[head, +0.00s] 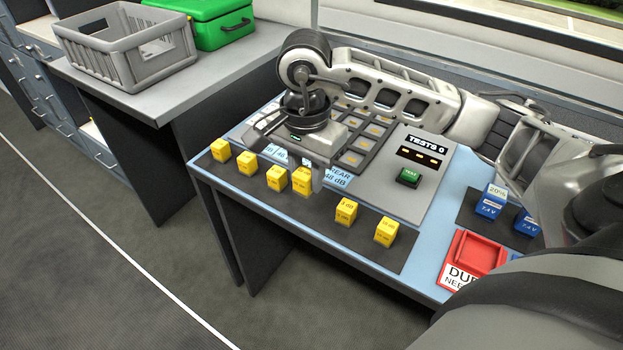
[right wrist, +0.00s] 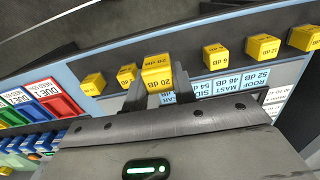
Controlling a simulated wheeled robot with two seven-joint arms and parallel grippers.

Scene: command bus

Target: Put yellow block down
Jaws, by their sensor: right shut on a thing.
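My right gripper (head: 311,178) reaches over the blue-topped table from the right and points down. It is shut on a yellow block (head: 302,180). In the right wrist view, this block (right wrist: 158,73) is marked 20 dB and sits between the two fingers. It looks larger than the other blocks there and seems slightly above the dark strip (head: 322,213) along the table's front edge. Whether its underside touches the strip is hidden. Several other yellow blocks stand in a row on the strip, such as one on the left (head: 276,178) and one on the right (head: 346,211). My left gripper is out of view.
Behind the strip are a test panel with a green button (head: 409,176) and a dark grid tray (head: 362,141). Blue blocks (head: 490,200) and a red bin (head: 471,252) are at the right. A grey crate (head: 128,46) and green case (head: 208,20) stand on another table.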

